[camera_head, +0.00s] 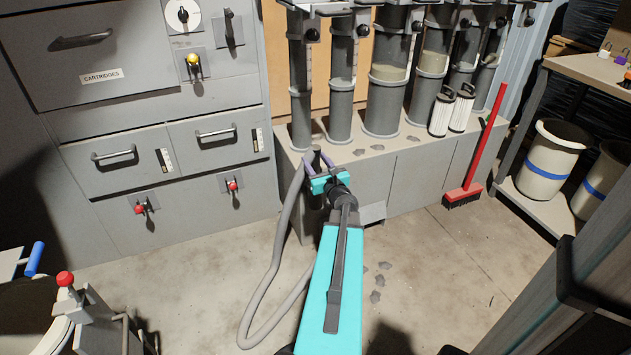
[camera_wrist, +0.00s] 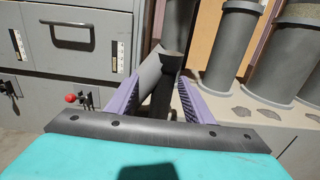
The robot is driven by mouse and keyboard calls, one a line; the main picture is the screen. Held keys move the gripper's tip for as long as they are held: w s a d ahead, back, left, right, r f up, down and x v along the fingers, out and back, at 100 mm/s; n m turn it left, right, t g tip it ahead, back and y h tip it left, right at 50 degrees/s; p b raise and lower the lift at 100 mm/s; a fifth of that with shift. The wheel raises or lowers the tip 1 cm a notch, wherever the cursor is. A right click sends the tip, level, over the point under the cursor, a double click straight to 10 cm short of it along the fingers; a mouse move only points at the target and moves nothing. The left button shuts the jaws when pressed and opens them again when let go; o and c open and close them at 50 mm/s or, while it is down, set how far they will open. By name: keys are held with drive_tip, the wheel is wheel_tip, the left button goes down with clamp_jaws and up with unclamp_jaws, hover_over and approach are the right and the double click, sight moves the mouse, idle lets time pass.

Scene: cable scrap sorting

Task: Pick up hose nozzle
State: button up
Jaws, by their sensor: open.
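In the head view a dark end of the nozzle (camera_head: 317,157) shows at my fingertips, in front of the grey ledge. A grey hose (camera_head: 281,235) hangs from there in a long loop to the floor. My gripper (camera_head: 318,160) is open. In the wrist view its purple fingers (camera_wrist: 160,84) stand on either side of the tubes. Whether they touch cannot be told.
Grey upright cylinders (camera_head: 340,115) stand on a ledge (camera_head: 400,150) just beyond my gripper. A grey drawer cabinet (camera_head: 165,130) is at left. A red broom (camera_head: 485,145) leans at right near white buckets (camera_head: 545,160). Dark scraps (camera_head: 378,281) lie on open floor.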

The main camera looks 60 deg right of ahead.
drive_tip(key=shift+w+d, duration=0.1)
idle(0.3)
drive_tip(key=shift+w+d+f+b, duration=0.2)
drive_tip(key=shift+w+d+b, duration=0.05)
drive_tip(key=shift+w+d, duration=0.25)
drive_tip(key=shift+w+d+f+b, duration=0.15)
drive_tip(key=shift+w+d+b, duration=0.15)
drive_tip(key=shift+d, duration=0.2)
drive_tip(key=shift+x, duration=1.25)
drive_tip(key=shift+r, duration=0.1)
clamp_jaws()
